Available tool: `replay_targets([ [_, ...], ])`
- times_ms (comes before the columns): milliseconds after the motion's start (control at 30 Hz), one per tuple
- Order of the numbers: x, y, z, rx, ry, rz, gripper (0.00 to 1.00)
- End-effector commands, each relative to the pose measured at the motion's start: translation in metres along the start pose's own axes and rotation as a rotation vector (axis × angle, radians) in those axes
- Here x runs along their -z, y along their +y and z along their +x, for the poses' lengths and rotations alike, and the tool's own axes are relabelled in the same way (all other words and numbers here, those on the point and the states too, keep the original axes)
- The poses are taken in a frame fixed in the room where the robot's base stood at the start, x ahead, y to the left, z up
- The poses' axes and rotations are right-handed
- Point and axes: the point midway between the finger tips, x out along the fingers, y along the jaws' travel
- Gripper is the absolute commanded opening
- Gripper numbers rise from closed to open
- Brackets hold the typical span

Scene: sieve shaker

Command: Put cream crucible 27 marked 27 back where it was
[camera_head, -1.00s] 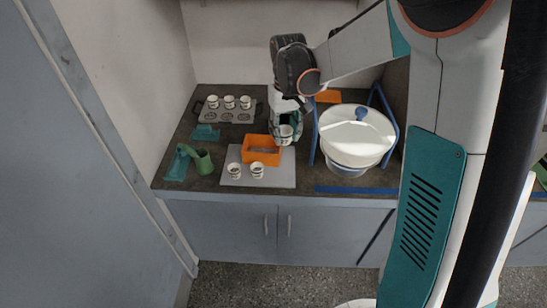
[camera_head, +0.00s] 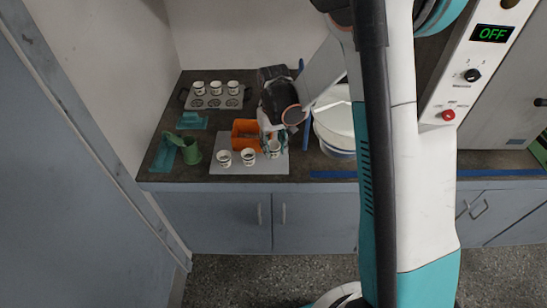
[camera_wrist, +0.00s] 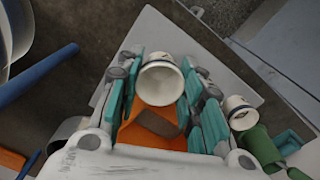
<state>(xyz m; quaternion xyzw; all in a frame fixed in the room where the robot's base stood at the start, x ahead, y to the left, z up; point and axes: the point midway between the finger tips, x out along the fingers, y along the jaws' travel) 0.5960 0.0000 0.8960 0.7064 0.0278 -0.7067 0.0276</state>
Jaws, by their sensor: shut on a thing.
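A rack (camera_head: 214,102) with three cups in its back row stands at the back left. A green cup (camera_head: 193,153) and teal stands (camera_head: 164,154) are at the left. A blue strip (camera_head: 330,174) lies along the front edge.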

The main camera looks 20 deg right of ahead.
Motion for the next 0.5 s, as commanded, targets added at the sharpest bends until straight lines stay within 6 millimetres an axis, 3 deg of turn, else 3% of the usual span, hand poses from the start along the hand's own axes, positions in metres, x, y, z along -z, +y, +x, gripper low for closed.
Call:
replay_targets([
  [167, 0.0, 0.0, 0.013, 0.0, 0.0, 0.0, 0.11],
  [367, 0.0, 0.0, 0.042, 0.0, 0.0, 0.0, 0.11],
  [500, 0.0, 0.0, 0.045, 0.0, 0.0, 0.0, 0.11],
])
